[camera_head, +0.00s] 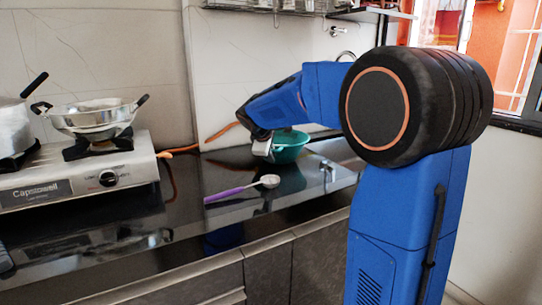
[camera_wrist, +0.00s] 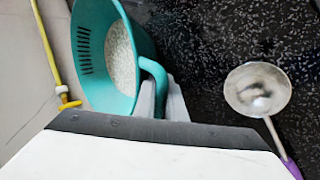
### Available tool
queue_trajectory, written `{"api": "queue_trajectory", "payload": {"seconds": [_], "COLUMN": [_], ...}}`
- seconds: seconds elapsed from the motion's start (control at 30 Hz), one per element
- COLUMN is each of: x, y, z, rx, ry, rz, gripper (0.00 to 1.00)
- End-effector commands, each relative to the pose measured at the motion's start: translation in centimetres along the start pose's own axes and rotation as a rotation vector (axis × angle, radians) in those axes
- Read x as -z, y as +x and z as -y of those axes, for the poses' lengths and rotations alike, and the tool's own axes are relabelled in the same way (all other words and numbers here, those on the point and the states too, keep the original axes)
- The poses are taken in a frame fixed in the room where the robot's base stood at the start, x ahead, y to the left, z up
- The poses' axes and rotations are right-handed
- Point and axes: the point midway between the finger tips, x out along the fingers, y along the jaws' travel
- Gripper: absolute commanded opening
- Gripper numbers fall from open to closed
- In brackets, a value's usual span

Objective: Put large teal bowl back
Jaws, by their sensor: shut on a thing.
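The large teal bowl (camera_head: 290,145) is at the back of the dark counter in the head view, partly hidden behind my arm and gripper. In the wrist view the teal bowl (camera_wrist: 88,40) has slots in its side and holds white grains. My gripper (camera_head: 262,147) is at the bowl's left side in the head view. In the wrist view my gripper (camera_wrist: 165,100) is shut on the bowl's looped teal handle. I cannot tell whether the bowl touches the counter.
A ladle (camera_head: 268,181) with a purple handle lies on the counter (camera_head: 215,177) in front of the bowl. A gas stove (camera_head: 80,170) with a metal pan (camera_head: 95,118) stands at the left. A yellow hose (camera_wrist: 45,45) runs beside the bowl. A tap (camera_head: 345,56) is behind my arm.

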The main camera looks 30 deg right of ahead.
Motion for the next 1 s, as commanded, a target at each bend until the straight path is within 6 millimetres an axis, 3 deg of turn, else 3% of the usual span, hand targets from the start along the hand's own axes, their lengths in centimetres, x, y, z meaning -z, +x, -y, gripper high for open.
{"api": "queue_trajectory", "payload": {"seconds": [0.4, 0.5, 0.53, 0.83, 1.0], "x": [0.0, 0.0, 0.0, 0.0, 0.0], "y": [0.5, 0.5, 0.5, 0.4, -0.9], "z": [0.4, 0.4, 0.4, 0.4, 0.4], "rx": [0.0, 0.0, 0.0, 0.0, -0.002], "ry": [-0.001, 0.0, 0.0, 0.0, 0.001], "rz": [0.0, -0.001, -0.001, 0.0, -0.001], "gripper": [0.0, 0.29, 0.32, 0.32, 0.32]}}
